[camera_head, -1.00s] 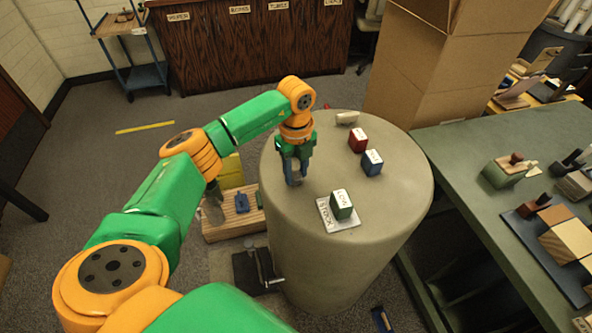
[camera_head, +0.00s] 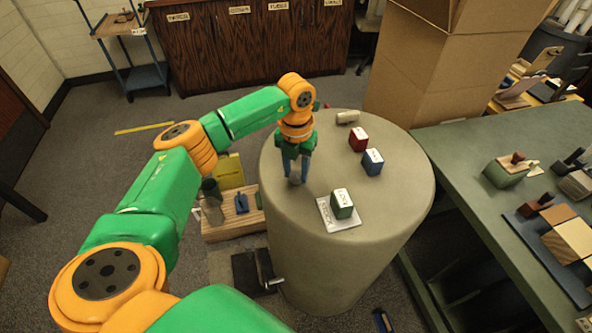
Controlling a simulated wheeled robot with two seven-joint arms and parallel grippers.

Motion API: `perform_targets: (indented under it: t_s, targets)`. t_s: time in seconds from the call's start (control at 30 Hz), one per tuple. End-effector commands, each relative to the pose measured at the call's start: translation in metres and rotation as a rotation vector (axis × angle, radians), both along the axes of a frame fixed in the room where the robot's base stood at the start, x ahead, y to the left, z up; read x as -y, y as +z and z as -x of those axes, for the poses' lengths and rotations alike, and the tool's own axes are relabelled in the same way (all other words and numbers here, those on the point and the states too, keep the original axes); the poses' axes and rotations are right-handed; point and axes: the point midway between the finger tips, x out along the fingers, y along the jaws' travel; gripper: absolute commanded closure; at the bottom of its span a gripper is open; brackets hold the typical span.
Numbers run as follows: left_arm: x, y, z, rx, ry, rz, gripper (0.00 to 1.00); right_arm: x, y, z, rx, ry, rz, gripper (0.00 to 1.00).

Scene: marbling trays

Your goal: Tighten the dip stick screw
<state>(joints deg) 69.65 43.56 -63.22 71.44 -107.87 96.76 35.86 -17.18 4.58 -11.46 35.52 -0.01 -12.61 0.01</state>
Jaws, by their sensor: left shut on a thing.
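My left gripper (camera_head: 297,180) points down over the left part of the round, beige drum top (camera_head: 390,205). Its blue fingers are shut on a small grey thing (camera_head: 295,181), which the fingers partly hide. I take this to be the dip stick screw, but it is too small to be sure. I cannot tell a dip stick apart from it. My right gripper is not in view.
A green bench (camera_head: 460,150) stands to the right, a cardboard box (camera_head: 430,70) behind.

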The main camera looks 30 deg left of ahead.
Motion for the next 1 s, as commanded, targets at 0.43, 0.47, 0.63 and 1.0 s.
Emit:
perform_targets:
  t_s: [0.43,0.47,0.63,1.0]
  targets:
    - [0.0,0.0,-0.001,0.003,-0.421,-0.001,1.0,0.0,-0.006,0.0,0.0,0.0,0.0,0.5]
    - [0.0,0.0,-0.001,0.003,-0.449,-0.001,1.0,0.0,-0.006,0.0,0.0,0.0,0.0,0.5]
    - [0.0,0.0,-0.001,0.003,-0.611,0.0,1.0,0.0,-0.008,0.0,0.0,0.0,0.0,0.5]
    - [0.0,0.0,-0.001,0.003,-0.961,-0.002,1.0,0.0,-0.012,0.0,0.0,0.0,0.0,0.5]
